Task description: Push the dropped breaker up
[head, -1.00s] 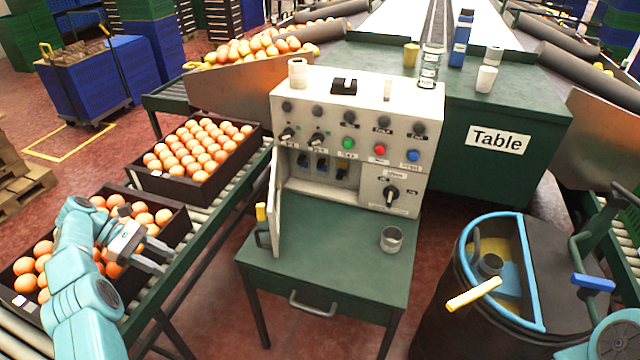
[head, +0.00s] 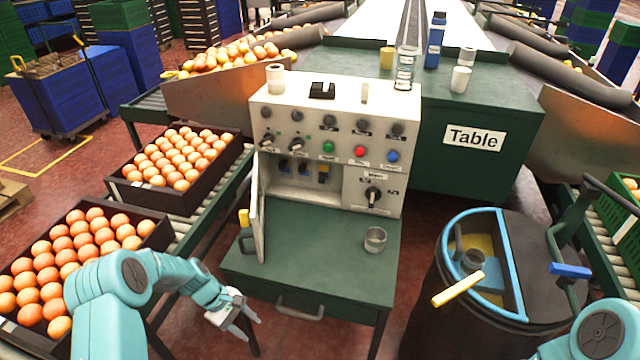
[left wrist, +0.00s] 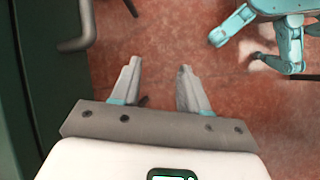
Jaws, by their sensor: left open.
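The control panel (head: 330,105) stands on the green stand in the middle of the head view. Its recess holds a row of small dark breakers, with one at the left (head: 285,166), one in the middle (head: 303,169) and one with yellow on it at the right (head: 323,172). They are too small to tell which is dropped. The recess's door (head: 257,215) hangs open at its left. My left gripper (head: 248,324) is open and empty, low, left of and below the breakers, beside the stand. Its fingers (left wrist: 158,70) show bare floor between them. My right gripper is out of view.
The green stand (head: 320,255) has a drawer handle in front and a metal cup (head: 375,239) on top. Crates of oranges (head: 165,215) line the left conveyor. A dark bin with blue rim (head: 437,255) stands at right. Floor before the stand is free.

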